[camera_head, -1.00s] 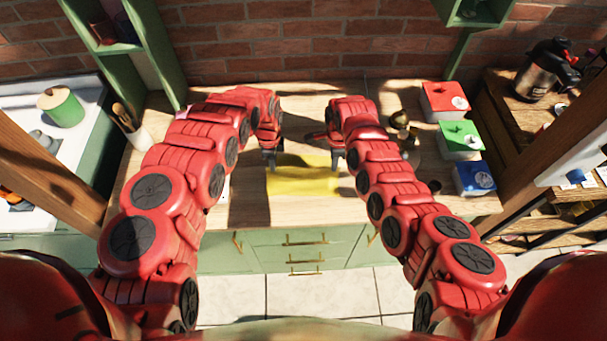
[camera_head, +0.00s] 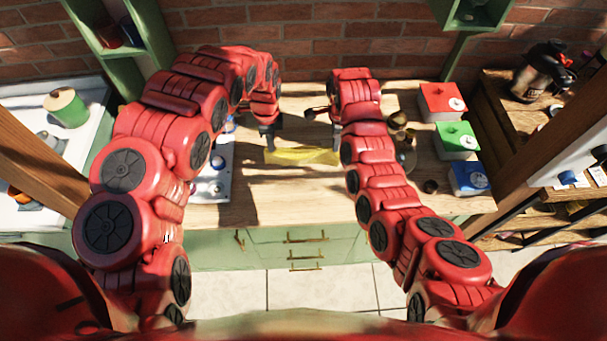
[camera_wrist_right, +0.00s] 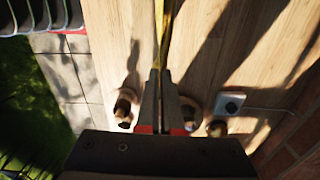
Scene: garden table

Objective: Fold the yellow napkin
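The yellow napkin (camera_head: 302,156) is stretched between my two grippers as a narrow band, raised above the wooden table, with a shadow below it. My left gripper (camera_head: 268,146) is at the napkin's left end and appears shut on it. My right gripper (camera_head: 337,144) is at its right end, partly hidden by my arm. In the right wrist view, my right gripper's fingers (camera_wrist_right: 161,80) are close together on the napkin (camera_wrist_right: 163,50), which shows as a thin yellow strip seen edge-on.
The table (camera_head: 300,205) is bare in front of the napkin. Red (camera_head: 442,101), green (camera_head: 456,140) and blue (camera_head: 469,178) boxes stand on the right. A silvery panel (camera_head: 213,183) lies on the left, partly behind my left arm. Small brownish items (camera_head: 399,120) stand near my right arm.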

